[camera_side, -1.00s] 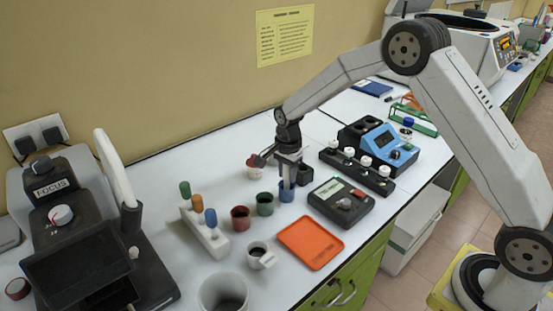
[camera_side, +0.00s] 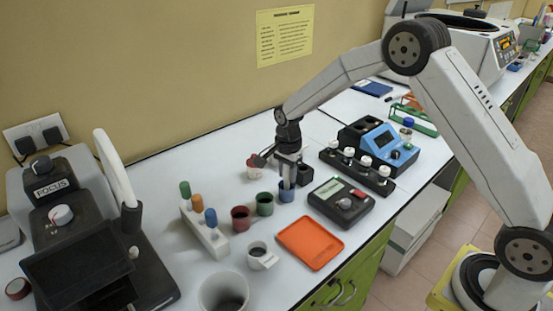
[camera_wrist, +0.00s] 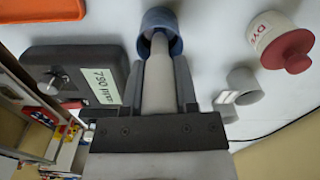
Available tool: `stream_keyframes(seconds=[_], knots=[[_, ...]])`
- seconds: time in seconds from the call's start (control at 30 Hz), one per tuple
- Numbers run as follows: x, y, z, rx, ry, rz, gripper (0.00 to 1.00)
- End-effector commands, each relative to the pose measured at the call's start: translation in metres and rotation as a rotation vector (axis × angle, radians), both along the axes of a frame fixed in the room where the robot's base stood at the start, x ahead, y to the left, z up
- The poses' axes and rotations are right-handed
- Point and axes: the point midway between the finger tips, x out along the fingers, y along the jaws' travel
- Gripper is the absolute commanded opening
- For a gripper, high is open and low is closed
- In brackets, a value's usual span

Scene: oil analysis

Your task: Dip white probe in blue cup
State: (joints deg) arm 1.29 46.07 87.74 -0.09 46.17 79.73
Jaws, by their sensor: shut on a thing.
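The blue cup (camera_side: 287,195) stands on the white bench beside the green cup, below my gripper (camera_side: 288,176) in the side view. In the wrist view my gripper (camera_wrist: 160,98) is shut on the white probe (camera_wrist: 158,75), which runs between the two grey fingers. The probe's far end reaches into the mouth of the blue cup (camera_wrist: 160,24). The tip is hidden inside the cup, so its depth cannot be told. In the side view the probe is hard to separate from the fingers.
Green (camera_side: 264,204) and dark red (camera_side: 241,217) cups stand left of the blue cup. A black device (camera_side: 341,201) is close on the right, an orange tray (camera_side: 310,243) in front. A red-lidded DYE jar (camera_wrist: 280,42) and a grey holder (camera_wrist: 238,88) are nearby.

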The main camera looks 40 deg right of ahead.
Motion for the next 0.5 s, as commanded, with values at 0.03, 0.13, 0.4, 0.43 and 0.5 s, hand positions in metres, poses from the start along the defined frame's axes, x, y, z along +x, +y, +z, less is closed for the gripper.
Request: stream_keyframes(seconds=[0.03, 0.13, 0.4, 0.43, 0.5], knots=[[0.000, 0.000, 0.000, 0.000, 0.000, 0.000, 0.00], [0.000, 0.000, 0.001, 0.000, -0.001, 0.000, 0.00], [0.000, 0.000, 0.012, 0.000, 0.000, 0.000, 0.00], [0.000, 0.000, 0.014, 0.000, -0.001, 0.000, 0.00], [0.000, 0.000, 0.017, 0.000, -0.001, 0.000, 0.00]])
